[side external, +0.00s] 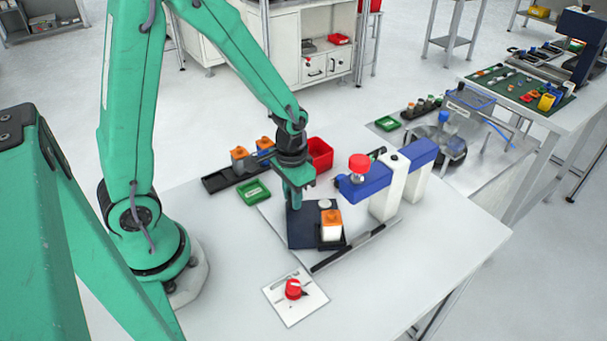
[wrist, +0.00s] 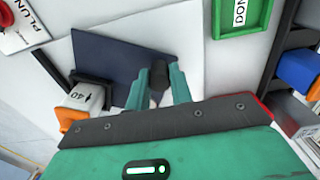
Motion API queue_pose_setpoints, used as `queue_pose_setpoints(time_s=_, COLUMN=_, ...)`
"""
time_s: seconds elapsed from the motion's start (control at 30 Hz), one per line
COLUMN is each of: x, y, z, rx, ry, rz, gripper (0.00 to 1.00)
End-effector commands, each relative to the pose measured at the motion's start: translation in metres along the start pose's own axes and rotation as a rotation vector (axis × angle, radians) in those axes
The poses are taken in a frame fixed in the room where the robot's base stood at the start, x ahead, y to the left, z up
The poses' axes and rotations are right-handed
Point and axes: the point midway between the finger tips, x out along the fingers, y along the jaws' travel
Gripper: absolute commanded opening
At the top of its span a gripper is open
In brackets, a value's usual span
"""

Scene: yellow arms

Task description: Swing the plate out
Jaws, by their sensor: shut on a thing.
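The dark navy plate (side external: 302,232) lies flat on a pale board, left of the blue and white press (side external: 390,185). The wrist view shows the plate (wrist: 112,65) just beyond my fingers. My gripper (side external: 296,204) points down at the plate's far edge. In the wrist view, my gripper (wrist: 159,88) is shut on a dark upright knob (wrist: 159,72) at the plate's edge. A white block with an orange top (side external: 331,222) sits in a black holder at the plate's right corner; it also shows in the wrist view (wrist: 82,99), marked 40.
A dark bar (side external: 350,250) lies in front of the plate. A card with a red knob (side external: 293,289) lies nearer. The front right tabletop is clear.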

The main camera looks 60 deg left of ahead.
Motion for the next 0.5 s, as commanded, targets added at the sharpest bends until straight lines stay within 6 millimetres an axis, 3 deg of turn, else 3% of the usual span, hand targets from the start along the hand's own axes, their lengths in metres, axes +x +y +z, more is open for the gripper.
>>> queue_pose_setpoints(time_s=0.5, x=0.0001, y=-0.0074, z=-0.0054, rx=-0.002, ry=-0.001, rz=0.0, gripper=0.13)
